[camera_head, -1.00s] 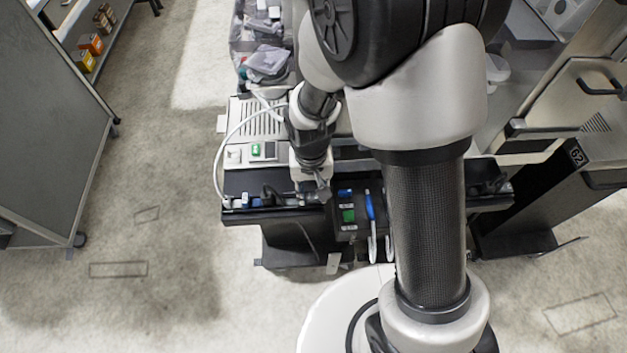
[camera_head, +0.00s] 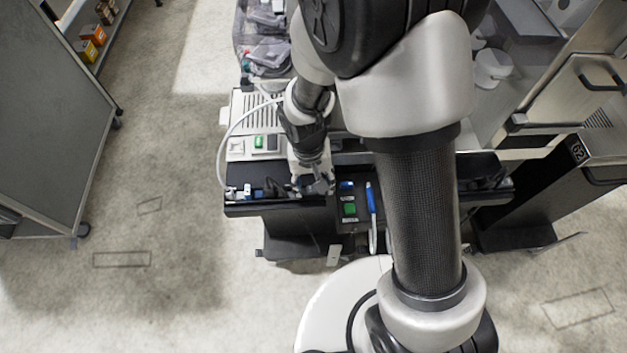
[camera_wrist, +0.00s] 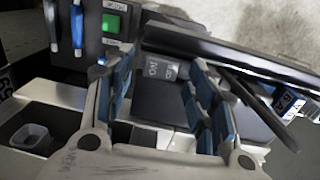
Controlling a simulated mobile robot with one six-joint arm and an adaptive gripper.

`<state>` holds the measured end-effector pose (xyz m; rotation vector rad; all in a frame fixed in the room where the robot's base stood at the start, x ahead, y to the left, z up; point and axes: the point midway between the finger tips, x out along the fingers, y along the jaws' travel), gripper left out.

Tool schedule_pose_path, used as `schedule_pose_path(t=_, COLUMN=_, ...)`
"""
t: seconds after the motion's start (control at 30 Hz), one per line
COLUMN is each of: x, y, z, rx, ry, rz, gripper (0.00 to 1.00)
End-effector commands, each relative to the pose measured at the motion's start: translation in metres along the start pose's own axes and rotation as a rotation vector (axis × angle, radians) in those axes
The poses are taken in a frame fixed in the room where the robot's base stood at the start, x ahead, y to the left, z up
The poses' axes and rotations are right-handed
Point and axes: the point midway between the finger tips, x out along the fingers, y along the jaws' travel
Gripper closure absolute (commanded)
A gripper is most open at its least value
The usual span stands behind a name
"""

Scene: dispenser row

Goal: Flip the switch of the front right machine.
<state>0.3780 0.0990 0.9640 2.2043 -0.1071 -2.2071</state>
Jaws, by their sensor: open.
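A green rocker switch (camera_head: 349,209) sits on a black front panel (camera_head: 345,226), just right of my gripper in the head view. A green switch (camera_wrist: 112,23) on a black panel also shows at the upper left of the wrist view. Another green switch (camera_head: 258,142) is on the white machine (camera_head: 240,150) to the left. My gripper (camera_head: 318,186) points down over the black front edge and is open. My arm hides part of the row, and I cannot tell which switch belongs to the front right machine.
A white cable (camera_head: 222,160) loops at the left machine. A steel machine labelled G2 (camera_head: 577,152) stands at the right. A grey cart (camera_head: 50,130) is at the left, with free floor between.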

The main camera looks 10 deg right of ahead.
Motion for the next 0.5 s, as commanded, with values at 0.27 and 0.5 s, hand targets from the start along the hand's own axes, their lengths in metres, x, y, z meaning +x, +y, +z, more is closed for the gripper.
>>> schedule_pose_path(t=0.27, x=-0.013, y=-0.001, z=-0.001, rx=0.001, ry=0.004, rz=-0.001, gripper=0.48)
schedule_pose_path(t=0.5, x=-0.062, y=-0.001, z=-0.002, rx=0.000, ry=0.007, rz=-0.003, gripper=0.48)
